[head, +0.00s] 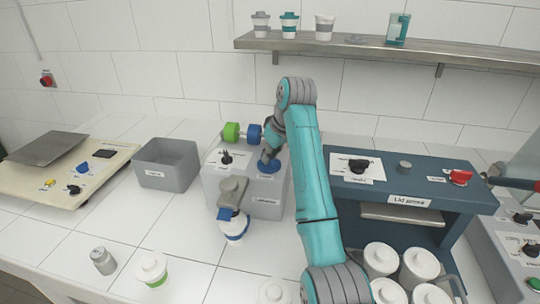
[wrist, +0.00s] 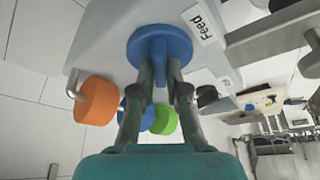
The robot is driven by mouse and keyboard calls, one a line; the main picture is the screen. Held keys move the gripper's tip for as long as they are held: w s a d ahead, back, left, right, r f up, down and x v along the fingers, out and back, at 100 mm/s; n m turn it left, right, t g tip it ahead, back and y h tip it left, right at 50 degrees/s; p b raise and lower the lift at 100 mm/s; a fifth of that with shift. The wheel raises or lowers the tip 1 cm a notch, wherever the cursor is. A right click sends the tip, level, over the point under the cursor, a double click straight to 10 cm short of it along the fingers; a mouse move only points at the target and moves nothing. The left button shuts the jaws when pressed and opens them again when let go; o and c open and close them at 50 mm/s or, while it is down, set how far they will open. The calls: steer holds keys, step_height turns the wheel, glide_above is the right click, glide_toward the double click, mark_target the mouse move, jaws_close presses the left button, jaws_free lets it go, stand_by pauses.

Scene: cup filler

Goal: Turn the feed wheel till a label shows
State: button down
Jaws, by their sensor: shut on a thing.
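The feed wheel (wrist: 150,40) is a blue disc with a raised grip bar, beside a "Feed" plate (wrist: 203,25) in the wrist view. In the head view the feed wheel (head: 270,167) is on top of the grey labeller (head: 262,204). My gripper (wrist: 159,72) is shut on the wheel's grip bar, one finger on each side; in the head view my gripper (head: 268,154) is partly hidden by my arm. I cannot make out a label coming out. A white cup with a blue band (head: 234,228) sits at the labeller's front.
Green (head: 231,132) and blue (head: 254,131) rolls stand behind the labeller; an orange roll (wrist: 97,100) shows in the wrist view. A grey bin (head: 166,165) is left, the lid press (head: 408,200) right. A can (head: 103,261) and lidded cups (head: 152,269) stand in front.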

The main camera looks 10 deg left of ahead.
steer(key=m+t+h, duration=0.1)
steer(key=m, duration=0.3)
steer(key=shift+s+a, duration=0.1)
steer(key=m+h, duration=0.1)
steer(key=m, duration=0.2)
steer(key=m+h, duration=0.1)
steer(key=m, duration=0.1)
steer(key=shift+a+m+t, duration=0.1)
steer(key=shift+m+t, duration=0.3)
steer(key=m+h, duration=0.2)
steer(key=m, duration=0.2)
steer(key=shift+a, duration=0.1)
steer(key=shift+m+g+h, duration=0.5)
steer(key=shift+m+h, duration=0.2)
steer(key=shift+m, duration=1.4)
steer(key=c, duration=1.2)
jaws_free()
